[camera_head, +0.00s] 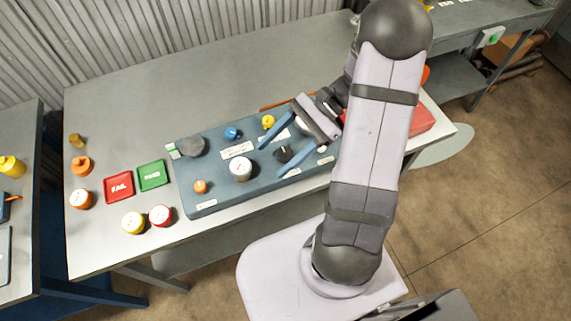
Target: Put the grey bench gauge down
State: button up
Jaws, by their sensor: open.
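A round gauge with a white face and greyish rim (240,168), which looks like the grey bench gauge, sits face up on the blue-grey panel block (222,195) on the bench. My gripper (269,161) reaches in from the right with its two blue fingers spread apart. The gauge is just left of the fingertips and appears apart from them. Nothing is clearly held. A dark round fitting (283,154) shows between the fingers; I cannot tell its height relative to them. My gripper's body hides part of the panel's right side.
The panel also carries a dark grey disc (191,146), a blue fitting (232,133), a yellow one (268,121) and an orange knob (200,186). Left are a red FAIL tray (118,187), a green tray (153,175) and several coloured gauges. The bench's back left is clear.

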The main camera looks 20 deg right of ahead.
jog(key=s+n+t+h, duration=0.1)
jog(key=s+n+h, duration=0.5)
jog(key=n+h, duration=0.5)
jog(key=n, duration=0.4)
jog(key=shift+s+t, duration=0.25)
jog(key=shift+t, duration=0.15)
jog(key=shift+a, duration=0.1)
jog(key=shift+c, duration=0.6)
dwell(0.4)
